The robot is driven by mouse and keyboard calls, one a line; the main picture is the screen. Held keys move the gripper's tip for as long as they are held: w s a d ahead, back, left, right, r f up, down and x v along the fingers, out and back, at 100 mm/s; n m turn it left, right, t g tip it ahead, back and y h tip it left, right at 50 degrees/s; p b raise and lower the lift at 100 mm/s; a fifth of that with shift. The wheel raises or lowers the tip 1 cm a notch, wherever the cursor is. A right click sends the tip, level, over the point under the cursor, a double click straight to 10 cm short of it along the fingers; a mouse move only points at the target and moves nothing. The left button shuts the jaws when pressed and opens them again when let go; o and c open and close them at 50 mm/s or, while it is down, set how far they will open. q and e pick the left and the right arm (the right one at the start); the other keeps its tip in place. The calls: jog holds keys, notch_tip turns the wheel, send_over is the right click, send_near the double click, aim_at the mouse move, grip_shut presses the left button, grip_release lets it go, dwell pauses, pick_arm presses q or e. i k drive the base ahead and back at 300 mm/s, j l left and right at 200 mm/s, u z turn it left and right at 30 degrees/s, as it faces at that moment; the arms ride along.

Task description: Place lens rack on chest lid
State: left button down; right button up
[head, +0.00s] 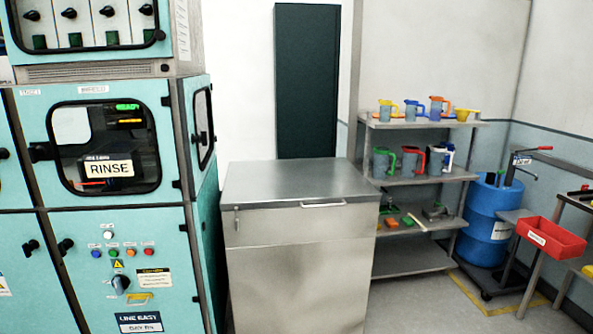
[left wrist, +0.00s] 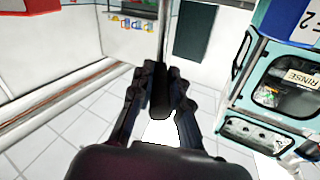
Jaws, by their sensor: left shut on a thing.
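The steel chest (head: 300,270) stands in the middle of the head view. Its flat grey lid (head: 290,180) is down, with a bar handle at the front edge, and nothing lies on it. My left gripper (left wrist: 161,85) shows only in the left wrist view, its two dark fingers closed on a dark, rounded piece (left wrist: 161,100). I take this piece for part of the lens rack; most of it is hidden, and its full shape cannot be told. Neither gripper shows in the head view.
The teal rinse cabinet (head: 110,240) stands close left of the chest. A metal shelf (head: 420,178) with several jugs is to its right, then a blue drum (head: 485,225) and a red bin (head: 550,240). In the left wrist view, tiled floor (left wrist: 80,130) lies open at left.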

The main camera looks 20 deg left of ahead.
aim_at(299, 185)
jog(key=i, duration=1.5)
jog(key=i+u, duration=0.25)
jog(key=i, duration=0.2)
jog(key=i+l+u, duration=0.15)
jog(key=i+u, duration=0.15)
jog(key=i, duration=0.15)
